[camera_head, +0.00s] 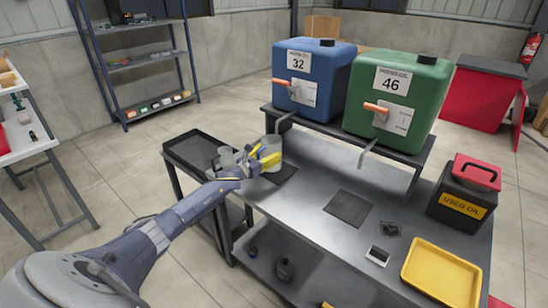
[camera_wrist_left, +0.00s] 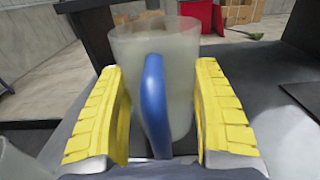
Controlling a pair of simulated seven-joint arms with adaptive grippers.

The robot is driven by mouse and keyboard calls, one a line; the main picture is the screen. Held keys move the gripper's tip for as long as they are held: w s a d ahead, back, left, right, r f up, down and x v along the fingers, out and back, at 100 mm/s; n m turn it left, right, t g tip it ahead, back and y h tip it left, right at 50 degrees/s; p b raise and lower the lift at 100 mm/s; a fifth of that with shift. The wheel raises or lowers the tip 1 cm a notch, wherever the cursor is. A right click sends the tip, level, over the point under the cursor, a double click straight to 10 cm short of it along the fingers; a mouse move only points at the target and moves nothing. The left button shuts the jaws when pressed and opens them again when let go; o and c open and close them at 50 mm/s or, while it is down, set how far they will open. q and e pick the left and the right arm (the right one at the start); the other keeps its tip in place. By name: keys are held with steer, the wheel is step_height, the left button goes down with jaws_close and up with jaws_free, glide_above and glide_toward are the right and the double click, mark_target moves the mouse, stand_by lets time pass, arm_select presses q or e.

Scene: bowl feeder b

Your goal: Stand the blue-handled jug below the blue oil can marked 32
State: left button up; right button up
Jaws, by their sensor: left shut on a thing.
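The blue oil can marked 32 (camera_head: 325,68) stands on the raised shelf at the back of the bench, with an orange lever and a grey spout (camera_head: 285,121). The translucent blue-handled jug (camera_head: 273,147) is upright close under that spout, at the dark square pad (camera_head: 287,174). I cannot tell whether its base touches the pad. My left gripper (camera_head: 264,159) is shut on this jug. In the left wrist view the jug (camera_wrist_left: 181,45) has its blue handle (camera_wrist_left: 155,95) facing me between the yellow fingers (camera_wrist_left: 158,115). My right gripper is not in view.
Another jug (camera_head: 226,156) stands on the dark side cart (camera_head: 184,151). A green can marked 46 (camera_head: 398,105) stands right of the blue one. A used oil container (camera_head: 463,192) and yellow tray (camera_head: 442,274) are on the right. A second dark pad (camera_head: 348,207) is empty.

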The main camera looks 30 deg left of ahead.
arm_select(q)
steer(key=shift+w+d+r, duration=0.1)
steer(key=shift+w+d, duration=0.1)
steer(key=shift+w, duration=1.55)
steer(key=shift+s+f, duration=0.1)
steer(key=shift+f, duration=1.7)
steer(key=shift+f, duration=0.1)
steer(key=o, duration=1.2)
steer(key=shift+s+a, duration=0.25)
steer(key=shift+s, duration=1.75)
steer(key=shift+s+a, duration=0.25)
steer(key=shift+s, duration=1.7)
steer(key=shift+s+a, duration=0.25)
steer(key=shift+s, duration=1.75)
